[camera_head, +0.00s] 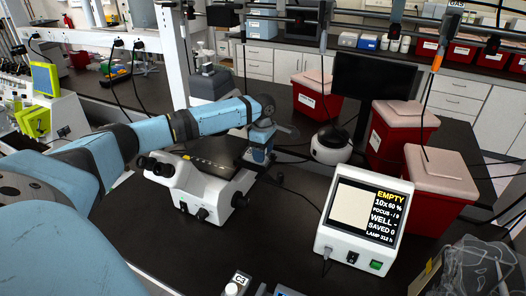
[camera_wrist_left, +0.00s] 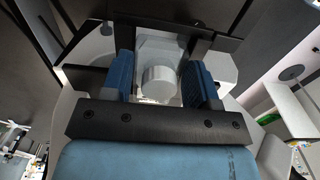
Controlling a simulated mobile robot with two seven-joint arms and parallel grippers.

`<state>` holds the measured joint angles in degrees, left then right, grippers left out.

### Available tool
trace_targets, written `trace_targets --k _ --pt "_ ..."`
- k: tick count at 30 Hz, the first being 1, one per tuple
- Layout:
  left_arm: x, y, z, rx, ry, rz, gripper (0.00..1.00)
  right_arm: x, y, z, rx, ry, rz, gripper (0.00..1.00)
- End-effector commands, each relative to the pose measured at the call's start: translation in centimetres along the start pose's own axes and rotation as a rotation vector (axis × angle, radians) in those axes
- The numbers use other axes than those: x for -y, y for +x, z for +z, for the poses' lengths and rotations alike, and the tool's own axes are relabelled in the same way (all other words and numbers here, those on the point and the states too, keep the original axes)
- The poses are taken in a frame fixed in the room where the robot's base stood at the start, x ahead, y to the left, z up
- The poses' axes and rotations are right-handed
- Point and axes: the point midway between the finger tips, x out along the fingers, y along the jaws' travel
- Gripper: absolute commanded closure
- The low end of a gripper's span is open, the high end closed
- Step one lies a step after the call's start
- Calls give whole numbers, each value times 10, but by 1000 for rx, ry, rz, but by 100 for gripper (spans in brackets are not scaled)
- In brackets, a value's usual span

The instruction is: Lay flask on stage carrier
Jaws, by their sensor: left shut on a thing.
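My left gripper (camera_head: 259,150) is shut on a pale grey flask, at the right end of a microscope (camera_head: 195,185). In the left wrist view, the blue fingers of the left gripper (camera_wrist_left: 159,78) sit on both sides of the flask (camera_wrist_left: 158,81), whose round cap faces the camera. The flask cannot be made out in the head view. The microscope's dark stage (camera_head: 215,147) is left of the gripper. Dark bars, perhaps the stage carrier (camera_wrist_left: 218,42), show beyond the fingers in the wrist view; I cannot tell whether the flask touches them. My right gripper is out of view.
A display box (camera_head: 364,222) reading "EMPTY" stands right of the microscope. A dark monitor (camera_head: 372,88), a white round device (camera_head: 331,146) and red bins (camera_head: 440,188) stand behind. A small item marked C3 (camera_head: 236,284) is at the front edge. Bare dark table lies between microscope and display.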

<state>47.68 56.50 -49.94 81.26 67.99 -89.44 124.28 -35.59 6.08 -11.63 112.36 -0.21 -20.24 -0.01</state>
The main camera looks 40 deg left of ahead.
Motion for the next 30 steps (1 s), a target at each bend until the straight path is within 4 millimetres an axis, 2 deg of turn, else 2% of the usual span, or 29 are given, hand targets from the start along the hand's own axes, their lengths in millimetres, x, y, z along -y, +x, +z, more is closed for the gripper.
trace_targets --k 2,3,6,14,19,30 --pt "0 2 0 0 0 -1 73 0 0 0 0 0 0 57" --pt "0 3 0 0 0 0 43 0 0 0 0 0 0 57" --pt "0 2 0 0 0 0 20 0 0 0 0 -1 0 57" --pt "0 2 0 0 0 0 20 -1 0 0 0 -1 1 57" --pt "0 -9 0 1 0 1 20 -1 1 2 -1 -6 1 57" --pt "0 -85 0 1 0 3 20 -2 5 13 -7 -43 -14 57"
